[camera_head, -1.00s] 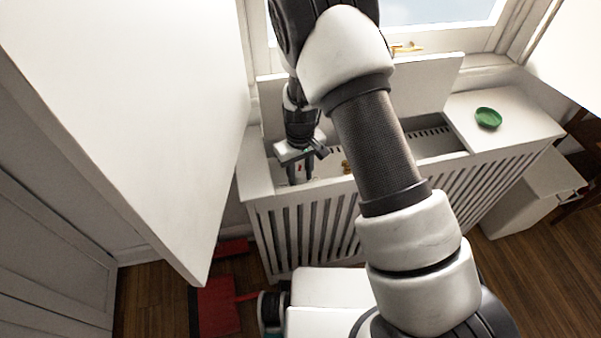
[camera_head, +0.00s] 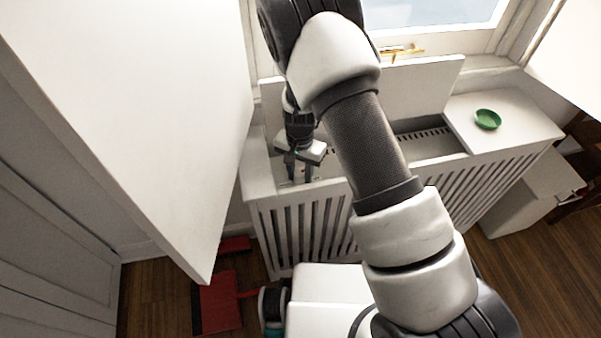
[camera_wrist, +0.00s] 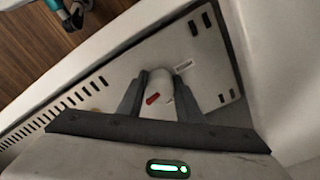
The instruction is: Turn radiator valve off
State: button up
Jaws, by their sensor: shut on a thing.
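The radiator valve (camera_wrist: 158,88) shows in the wrist view as a white rounded knob with a red mark on its side. It sits between my two dark fingers, which touch or nearly touch its sides. My gripper (camera_wrist: 159,80) is shut on it. In the head view my gripper (camera_head: 299,176) points down into the left end of the open-topped radiator cover (camera_head: 262,180). The valve cannot be made out there, hidden by my fingers and the cover.
A raised white lid panel (camera_head: 430,84) stands behind the opening. A green dish (camera_head: 487,119) rests on the cover's right end. A large white panel (camera_head: 130,120) stands close on the left. A red dustpan (camera_head: 218,303) lies on the floor.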

aim_at(300, 173)
jog(key=shift+w+a+m+p, duration=0.1)
jog(key=shift+m+p, duration=0.2)
jog(key=shift+m, duration=1.2)
jog(key=o, duration=1)
jog(key=shift+o, duration=0.2)
jog(key=shift+r, duration=0.15)
notch_tip(300, 173, up, 17)
jog(key=p, duration=0.3)
jog(key=shift+r, duration=0.1)
